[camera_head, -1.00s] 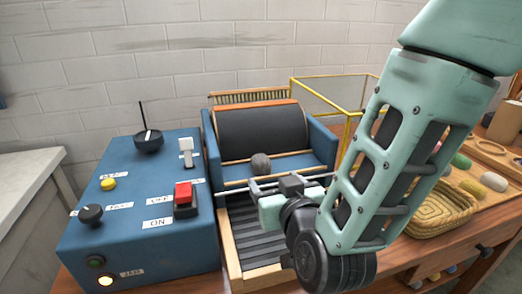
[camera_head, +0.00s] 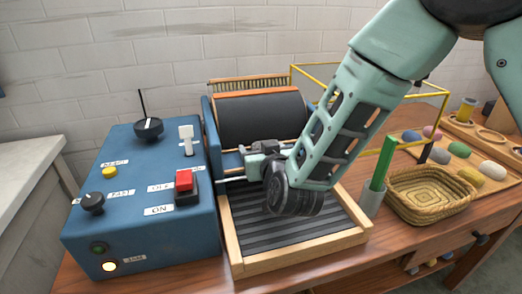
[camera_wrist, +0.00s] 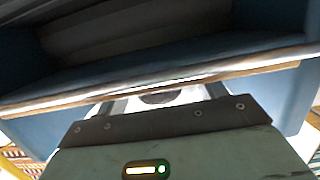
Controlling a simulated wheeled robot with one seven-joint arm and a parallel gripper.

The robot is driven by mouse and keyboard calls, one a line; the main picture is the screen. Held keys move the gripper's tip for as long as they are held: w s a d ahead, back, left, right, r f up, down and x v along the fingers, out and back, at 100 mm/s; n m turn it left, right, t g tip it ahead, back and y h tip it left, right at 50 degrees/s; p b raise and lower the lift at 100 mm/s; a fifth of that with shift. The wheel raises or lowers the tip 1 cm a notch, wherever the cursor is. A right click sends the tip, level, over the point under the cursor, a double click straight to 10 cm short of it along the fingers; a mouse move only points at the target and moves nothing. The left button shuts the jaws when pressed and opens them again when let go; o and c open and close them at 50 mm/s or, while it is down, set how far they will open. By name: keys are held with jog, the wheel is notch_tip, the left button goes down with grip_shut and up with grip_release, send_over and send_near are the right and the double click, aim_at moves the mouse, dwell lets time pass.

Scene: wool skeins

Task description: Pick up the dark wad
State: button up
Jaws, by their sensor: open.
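The dark wad (camera_wrist: 158,97) shows as a small dark rounded shape, partly cut off, in the wrist view. It lies between the fingers of my gripper (camera_wrist: 160,95), just past the palm edge. My gripper is open, and I cannot tell whether a finger touches the wad. In the head view my gripper (camera_head: 256,150) is at the front of the blue machine's dark drum (camera_head: 262,118). The wad is hidden there behind the gripper.
A blue control box (camera_head: 140,200) with a red switch (camera_head: 184,182) stands close on the left. A wood-framed ribbed tray (camera_head: 290,232) lies below my wrist. A yellow frame (camera_head: 380,80), a cup with a green stick (camera_head: 374,195) and a woven basket (camera_head: 432,196) stand right.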

jog(key=c, duration=1)
jog(key=shift+c, duration=0.2)
